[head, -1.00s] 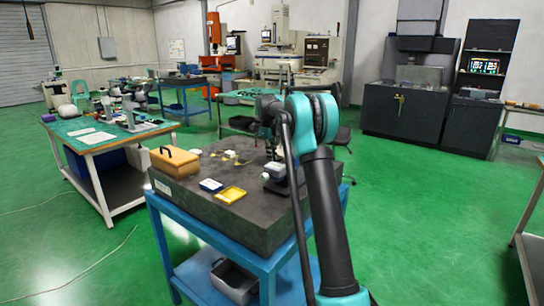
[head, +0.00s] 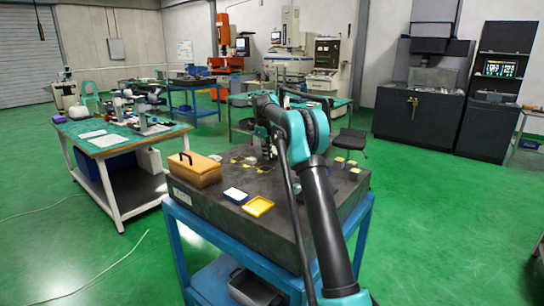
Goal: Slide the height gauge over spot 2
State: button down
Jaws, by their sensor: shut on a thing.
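My gripper (head: 267,146) is low over the dark granite plate (head: 225,203), near the middle of its far half. My arm covers much of it. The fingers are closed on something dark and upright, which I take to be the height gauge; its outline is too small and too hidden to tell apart. Small yellow marks (head: 339,159) lie on the plate to the right of my arm, and others lie beside the gripper on the left. I cannot read which is spot 2.
An orange box with a black handle (head: 195,173) stands at the plate's left edge. A blue stand (head: 188,241) carries the plate. A green-topped workbench (head: 112,139) stands to the left.

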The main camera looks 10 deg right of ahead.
jog(key=shift+w+a, duration=0.25)
jog(key=c, duration=1.6)
grip_release()
notch_tip(320, 180, up, 12)
jog(key=s+a, duration=0.1)
jog(key=shift+s+a, duration=0.2)
jog(key=shift+s, duration=0.05)
jog(key=shift+f, duration=0.1)
